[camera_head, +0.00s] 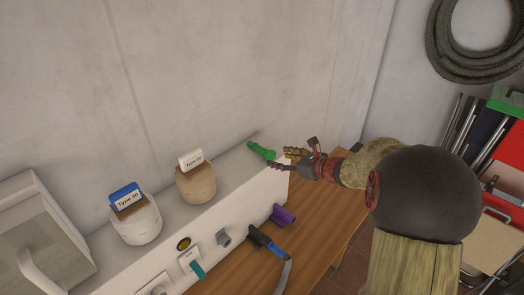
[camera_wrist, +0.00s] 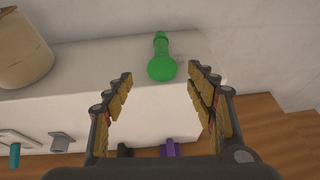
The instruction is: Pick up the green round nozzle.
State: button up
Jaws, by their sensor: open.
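The green round nozzle (camera_head: 262,151) lies on top of the white ledge near its right end, close to the wall. In the wrist view the nozzle (camera_wrist: 162,60) shows a round green body toward me and a narrower neck pointing away. My gripper (camera_head: 284,157) is just right of the nozzle in the head view, apart from it. In the wrist view my gripper (camera_wrist: 160,82) is open and empty, its fingers spread to either side, with the nozzle beyond and between the fingertip lines.
Two canisters labelled Type, one white (camera_head: 138,222) and one beige (camera_head: 196,184), stand on the ledge (camera_head: 231,185) to the left. A purple nozzle (camera_head: 284,214), a black and blue one (camera_head: 265,242) and a teal one (camera_head: 197,268) sit lower along the front. The wall is close behind.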

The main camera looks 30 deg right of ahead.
aim_at(272, 154)
jog(key=x, duration=0.4)
jog(key=shift+w+d+r, duration=0.1)
jog(key=shift+w, duration=0.2)
jog(key=shift+c, duration=0.5)
jog(key=c, duration=1.1)
jog(key=shift+c, duration=0.3)
